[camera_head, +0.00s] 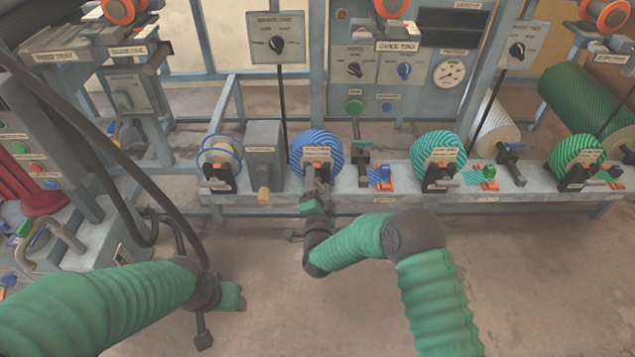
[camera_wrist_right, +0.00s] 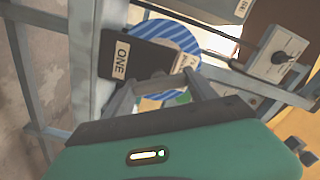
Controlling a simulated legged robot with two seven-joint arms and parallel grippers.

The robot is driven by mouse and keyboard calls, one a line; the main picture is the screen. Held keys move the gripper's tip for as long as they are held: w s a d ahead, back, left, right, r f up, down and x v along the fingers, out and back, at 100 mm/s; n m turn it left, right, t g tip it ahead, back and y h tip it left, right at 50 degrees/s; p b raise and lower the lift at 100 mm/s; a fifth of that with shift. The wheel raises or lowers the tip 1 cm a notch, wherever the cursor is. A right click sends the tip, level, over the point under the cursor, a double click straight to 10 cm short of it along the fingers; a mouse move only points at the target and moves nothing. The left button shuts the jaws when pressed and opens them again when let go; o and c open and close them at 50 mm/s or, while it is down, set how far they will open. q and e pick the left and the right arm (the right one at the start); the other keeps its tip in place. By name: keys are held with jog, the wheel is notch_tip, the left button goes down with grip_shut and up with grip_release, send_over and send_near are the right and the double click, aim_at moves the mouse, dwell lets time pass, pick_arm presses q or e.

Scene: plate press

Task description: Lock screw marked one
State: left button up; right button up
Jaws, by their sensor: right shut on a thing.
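A blue striped roll (camera_head: 325,148) sits on the bench rail, with a dark holder at its front. In the right wrist view the dark holder (camera_wrist_right: 150,66) carries a label reading ONE (camera_wrist_right: 122,57), beside the striped roll (camera_wrist_right: 180,35). My right gripper (camera_head: 316,182) is at the front of this holder. Its fingers converge there in the right wrist view (camera_wrist_right: 163,86), shut on the screw, which they mostly hide.
Green striped rolls (camera_head: 436,148) (camera_head: 575,150) stand further right along the bench rail (camera_head: 400,180). A grey box (camera_head: 264,150) and a blue ring (camera_head: 220,146) stand to the left. Dials are on the panel (camera_head: 405,70) behind. Black hoses (camera_head: 110,130) run down at left. The floor in front is open.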

jog(key=m, duration=0.4)
jog(key=shift+d+f+m, duration=0.15)
jog(key=shift+f+m, duration=0.15)
jog(key=m, duration=0.3)
jog(key=shift+f+m+p, duration=0.15)
jog(key=shift+m+p, duration=0.15)
jog(key=shift+p, duration=0.1)
jog(key=m, duration=0.3)
jog(key=shift+f+m, duration=0.1)
jog(key=shift+m, duration=0.2)
jog(key=m, duration=0.3)
jog(key=shift+s+f+m, duration=0.1)
jog(key=shift+m, duration=0.2)
jog(key=m, duration=0.2)
jog(key=m+b, duration=0.1)
jog(key=m, duration=0.1)
jog(key=shift+a+f+m, duration=0.1)
jog(key=shift+a+m, duration=0.1)
jog(key=shift+m, duration=0.1)
jog(key=shift+a+m+b, duration=0.1)
jog(key=shift+m+b, duration=0.3)
jog(key=shift+m, duration=1.5)
